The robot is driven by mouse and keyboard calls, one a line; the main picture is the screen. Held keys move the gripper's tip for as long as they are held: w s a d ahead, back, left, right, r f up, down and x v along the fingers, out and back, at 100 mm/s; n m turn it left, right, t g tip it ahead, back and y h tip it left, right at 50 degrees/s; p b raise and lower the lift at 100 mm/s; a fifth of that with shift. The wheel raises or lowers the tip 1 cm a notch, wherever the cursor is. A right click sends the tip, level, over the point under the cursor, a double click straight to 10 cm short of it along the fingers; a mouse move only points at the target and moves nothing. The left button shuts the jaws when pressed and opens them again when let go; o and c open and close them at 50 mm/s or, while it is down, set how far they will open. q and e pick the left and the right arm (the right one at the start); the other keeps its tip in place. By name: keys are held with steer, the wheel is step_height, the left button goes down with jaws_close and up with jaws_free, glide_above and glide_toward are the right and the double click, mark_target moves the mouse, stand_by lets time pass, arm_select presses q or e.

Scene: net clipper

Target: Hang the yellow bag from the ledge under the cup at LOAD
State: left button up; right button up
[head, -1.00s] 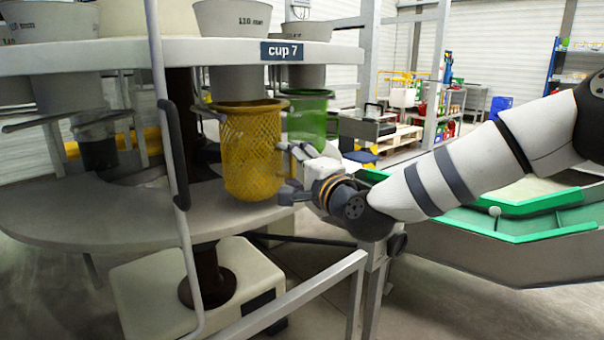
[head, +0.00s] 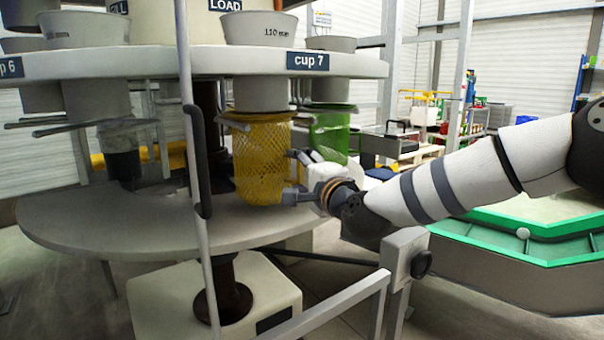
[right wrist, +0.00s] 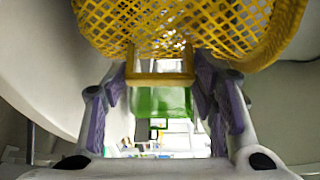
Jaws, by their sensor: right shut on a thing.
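The yellow bag (head: 262,165) is an upright mesh basket shape. I cannot tell whether the rim rests on the ledge (head: 236,124). My right gripper (head: 290,175) is at the bag's right side. In the right wrist view the bag's mesh (right wrist: 185,25) fills the top, and a square yellow loop (right wrist: 160,79) lies between the purple-padded fingers. The right gripper is shut on the bag. My left gripper is not in view.
A green bag (head: 330,140) hangs under the neighbouring cup to the right. A round grey table (head: 110,228) spreads below the bags. A vertical white pole (head: 190,90) and a grey rail (head: 330,308) stand in front. A green-rimmed trough (head: 500,235) is at right.

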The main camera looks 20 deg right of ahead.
steer(key=shift+f, duration=0.25)
steer(key=o, duration=1.4)
steer(key=shift+c, duration=0.2)
steer(key=s+d, duration=0.1)
steer(key=s, duration=1.1)
steer(key=shift+d, duration=0.35)
